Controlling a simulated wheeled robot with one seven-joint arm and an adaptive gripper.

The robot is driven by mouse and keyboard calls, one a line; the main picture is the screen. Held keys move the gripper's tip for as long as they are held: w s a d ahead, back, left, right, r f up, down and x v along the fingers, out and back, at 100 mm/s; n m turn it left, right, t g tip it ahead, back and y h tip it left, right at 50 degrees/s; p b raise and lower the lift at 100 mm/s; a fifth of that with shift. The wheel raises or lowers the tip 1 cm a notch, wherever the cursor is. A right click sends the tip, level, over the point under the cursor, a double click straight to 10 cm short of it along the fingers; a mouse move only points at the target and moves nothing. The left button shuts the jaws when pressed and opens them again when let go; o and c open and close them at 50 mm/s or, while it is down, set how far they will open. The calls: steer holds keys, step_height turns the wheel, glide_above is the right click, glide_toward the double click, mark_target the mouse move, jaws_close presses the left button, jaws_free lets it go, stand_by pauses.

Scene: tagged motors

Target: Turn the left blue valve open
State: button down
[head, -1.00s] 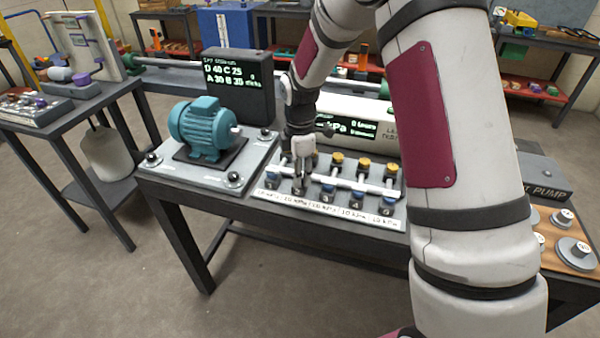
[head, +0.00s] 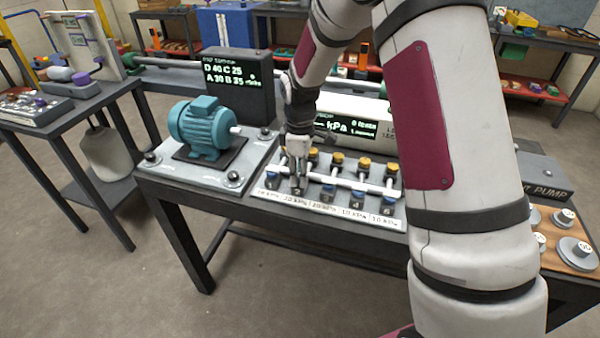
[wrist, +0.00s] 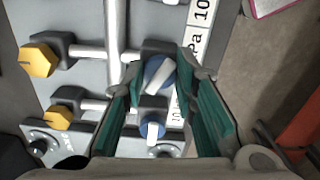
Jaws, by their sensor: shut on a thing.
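A row of blue valves with white bar handles stands along the front of the bench panel. In the wrist view, one blue valve (wrist: 158,75) lies between my fingertips, its white bar slanted. The leftmost blue valve (wrist: 152,130) is nearer the camera, its bar along the picture's height; it also shows in the head view (head: 272,179). My gripper (wrist: 162,72) points down and is shut on the second blue valve from the left; it also shows in the head view (head: 298,183). My fingers partly hide that valve in the head view.
Yellow valves (head: 364,163) stand behind the blue ones, joined by white pipes. A teal motor (head: 203,127) sits on a plate to the left. A dark display (head: 239,85) and a pale kPa display (head: 350,130) stand behind. Pressure labels (head: 325,209) line the front.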

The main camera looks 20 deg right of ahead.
steer(key=m, duration=0.6)
steer(key=shift+m, duration=0.3)
steer(key=m, duration=0.6)
stand_by(0.4)
steer(key=c, duration=1.3)
jaws_free()
step_height(320, 180, up, 12)
